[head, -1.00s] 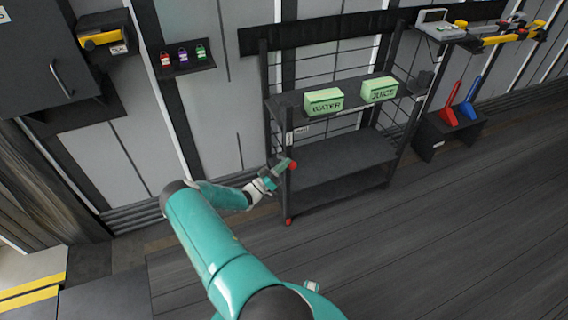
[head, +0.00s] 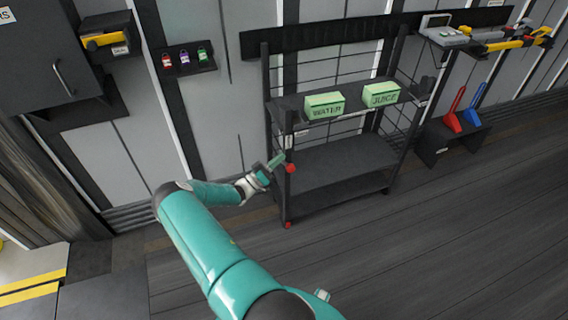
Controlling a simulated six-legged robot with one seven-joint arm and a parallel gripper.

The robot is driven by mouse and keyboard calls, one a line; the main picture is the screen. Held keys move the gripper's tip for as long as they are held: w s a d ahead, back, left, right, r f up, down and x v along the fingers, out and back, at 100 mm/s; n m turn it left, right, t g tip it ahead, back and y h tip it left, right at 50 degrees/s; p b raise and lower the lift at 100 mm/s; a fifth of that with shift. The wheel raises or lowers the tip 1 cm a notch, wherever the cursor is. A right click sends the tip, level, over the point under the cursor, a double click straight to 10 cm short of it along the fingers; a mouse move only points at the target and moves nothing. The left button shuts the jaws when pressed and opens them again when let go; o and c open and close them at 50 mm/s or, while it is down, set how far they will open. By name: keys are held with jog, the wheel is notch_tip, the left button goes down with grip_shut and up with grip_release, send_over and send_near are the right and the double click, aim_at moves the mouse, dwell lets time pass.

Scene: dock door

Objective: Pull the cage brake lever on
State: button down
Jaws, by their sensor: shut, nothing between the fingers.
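The dark cage (head: 333,172) is a wheeled-looking open shelf frame standing against the wall, right of my arm. A red knob (head: 291,168), which looks like the brake lever's end, sits on the cage's front left post. A second red piece (head: 287,225) is at the foot of that post. My gripper (head: 276,160) is at the end of my teal arm, just left of and slightly above the red knob. Its fingers look shut and empty. I cannot tell whether they touch the knob. The lever's shaft is not clear here.
Green boxes marked WATER (head: 325,105) and JUICE (head: 380,94) stand on the cage's upper shelf. A rack with red (head: 454,110) and blue (head: 474,98) handles stands at the right. Small padlocks (head: 184,57) hang on the wall. The floor in front is clear.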

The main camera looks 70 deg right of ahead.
jog(key=v, duration=0.9)
jog(key=shift+w, duration=0.2)
jog(key=w+a+r+n+t+y, duration=0.3)
jog(key=a+r+y, duration=0.4)
jog(key=a+r, duration=0.55)
jog(key=w+a+r+n+t+y, duration=0.2)
jog(key=w+a+r+t+y, duration=0.15)
jog(key=a+r+y, duration=0.7)
jog(key=s+a+r+n+t, duration=0.3)
jog(key=a+r, duration=0.3)
jog(key=a, duration=0.3)
jog(key=s+a+r+n+t+y, duration=0.1)
jog(key=s+a+r+n+t, duration=0.3)
jog(key=a, duration=0.5)
jog(key=s+a+r+n+t+y, duration=0.1)
jog(key=s+a+r+n+t, duration=0.3)
jog(key=a, duration=0.5)
notch_tip(320, 180, up, 4)
jog(key=shift+s+a+f+n, duration=0.2)
jog(key=shift+s+n, duration=0.3)
jog(key=shift+n, duration=0.7)
